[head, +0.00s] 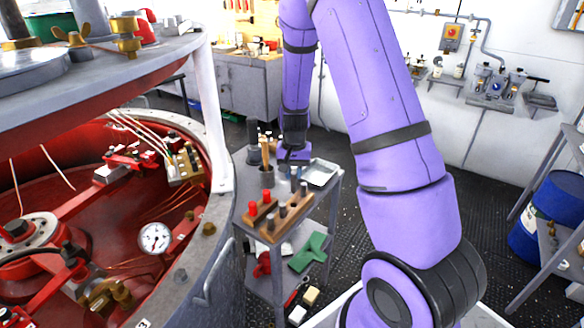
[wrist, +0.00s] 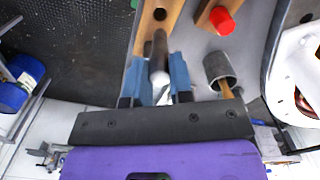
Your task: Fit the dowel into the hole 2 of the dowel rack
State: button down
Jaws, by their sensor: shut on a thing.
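My gripper (wrist: 158,85) has blue fingers shut on a dowel (wrist: 159,55), dark along its length with a pale near end. The dowel is over the end of a wooden dowel rack (wrist: 146,36). One empty round hole shows in that board beyond the dowel. I cannot tell whether the dowel's lower end is in a hole. In the head view, my gripper (head: 293,165) is low over the cart, behind the rack (head: 272,234), which carries several dark dowels. Its fingertips and the held dowel are small and partly hidden there.
A second wooden block with red pegs (head: 253,208) stands left of the rack. A metal cup (wrist: 218,70) with a wooden-handled tool is close beside my gripper. A shallow tray (head: 322,175) lies on the cart's right. A large red-lined vessel (head: 100,230) is left of the cart.

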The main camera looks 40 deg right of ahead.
aim_at(294, 186)
jog(key=shift+f, duration=2.15)
jog(key=shift+f, duration=1.8)
dwell(0.4)
jog(key=c, duration=0.9)
grip_release()
notch_tip(294, 186, up, 11)
jog(key=shift+f, duration=0.1)
